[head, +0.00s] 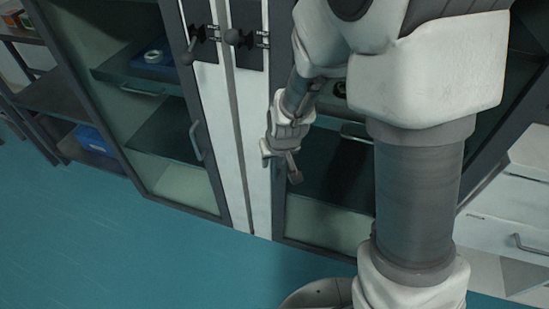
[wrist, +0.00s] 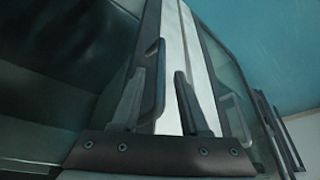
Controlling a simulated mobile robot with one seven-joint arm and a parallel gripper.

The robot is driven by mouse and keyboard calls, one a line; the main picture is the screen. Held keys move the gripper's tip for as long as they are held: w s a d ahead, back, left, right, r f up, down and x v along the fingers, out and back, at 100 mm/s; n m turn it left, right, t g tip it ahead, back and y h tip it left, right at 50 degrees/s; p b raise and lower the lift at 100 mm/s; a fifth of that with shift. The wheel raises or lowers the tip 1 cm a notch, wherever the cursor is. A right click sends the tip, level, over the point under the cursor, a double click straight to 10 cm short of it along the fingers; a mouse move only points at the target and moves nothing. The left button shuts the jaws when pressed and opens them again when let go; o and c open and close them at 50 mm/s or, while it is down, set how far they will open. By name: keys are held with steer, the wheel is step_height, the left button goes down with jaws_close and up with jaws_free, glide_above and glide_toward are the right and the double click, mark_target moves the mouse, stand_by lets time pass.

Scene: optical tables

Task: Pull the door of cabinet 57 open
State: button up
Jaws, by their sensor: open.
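Two glass-fronted cabinets stand side by side, and no number 57 is readable on either. My gripper (head: 280,167) is open in front of the right cabinet's door (head: 279,205), near its left edge. In the wrist view, a dark bar handle (wrist: 154,82) on this door lies between the fingers of my gripper (wrist: 160,76), close to the left finger. I cannot tell whether they touch. In the head view my arm and gripper hide this handle. The door looks shut.
The left cabinet's door (head: 216,188) has its own bar handle (head: 195,140), also visible in the wrist view (wrist: 236,114). White posts (head: 240,150) separate the doors. A dark shelf rack (head: 55,95) stands far left, white drawers (head: 510,215) at right. The blue floor (head: 110,235) in front is clear.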

jaws_close()
stand_by(1.3)
